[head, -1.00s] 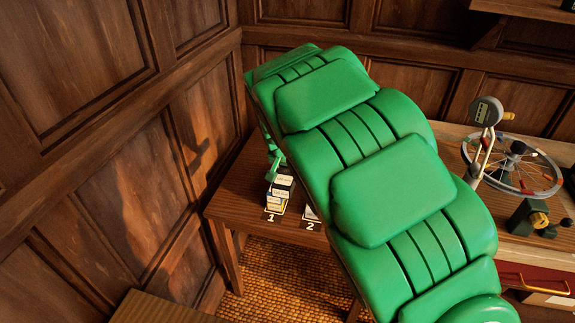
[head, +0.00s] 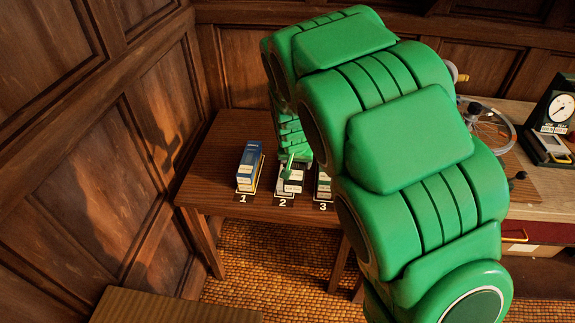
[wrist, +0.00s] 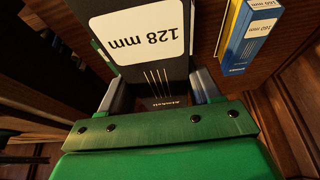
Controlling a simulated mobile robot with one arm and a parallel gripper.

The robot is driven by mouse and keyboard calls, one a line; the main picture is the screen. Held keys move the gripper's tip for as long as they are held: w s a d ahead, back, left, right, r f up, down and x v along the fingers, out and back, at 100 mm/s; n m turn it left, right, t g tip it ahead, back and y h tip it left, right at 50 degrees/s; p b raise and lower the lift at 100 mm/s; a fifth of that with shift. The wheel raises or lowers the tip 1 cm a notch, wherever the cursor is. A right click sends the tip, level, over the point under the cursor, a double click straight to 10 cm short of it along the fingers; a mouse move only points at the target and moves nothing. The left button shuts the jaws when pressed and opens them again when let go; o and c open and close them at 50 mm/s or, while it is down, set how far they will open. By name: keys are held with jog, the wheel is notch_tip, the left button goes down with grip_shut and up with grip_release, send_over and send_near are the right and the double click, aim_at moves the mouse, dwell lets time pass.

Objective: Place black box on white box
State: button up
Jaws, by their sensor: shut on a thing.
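A black box (wrist: 172,75) with a large white "128 mm" label is between the two fingers of my gripper (wrist: 160,88) in the wrist view. My gripper is shut on it. In the head view my gripper (head: 291,164) and the black box (head: 294,179) are over the spot marked 2. Much of the whitish box is hidden by the black box and my gripper.
A blue box with yellow beneath (head: 250,165) is at spot 1; it also shows in the wrist view (wrist: 251,38). A green-and-white box (head: 324,184) at spot 3 is partly hidden by my arm. The wooden table (head: 220,150) is clear at its left end.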

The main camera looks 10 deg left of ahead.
jog(key=w+f, duration=0.1)
jog(key=w, duration=0.1)
jog(key=w+a+f, duration=0.1)
jog(key=w, duration=0.2)
jog(key=w+a+f, duration=0.1)
jog(key=w, duration=0.1)
jog(key=shift+w+a+f, duration=0.2)
jog(key=shift+f, duration=0.1)
jog(key=w+f, duration=0.2)
jog(key=w+a+f, duration=0.1)
jog(key=f, duration=0.1)
jog(key=shift+w+a+f, duration=0.15)
jog(key=shift+w+f, duration=0.05)
jog(key=shift+w, duration=0.2)
jog(key=shift+w+a+f, duration=0.2)
jog(key=shift+w+f, duration=0.35)
jog(key=shift+f, duration=0.2)
jog(key=shift+w+f, duration=0.1)
jog(key=shift+f, duration=1.4)
jog(key=shift+f, duration=0.15)
jog(key=o, duration=1.2)
jog(key=shift+v, duration=6.15)
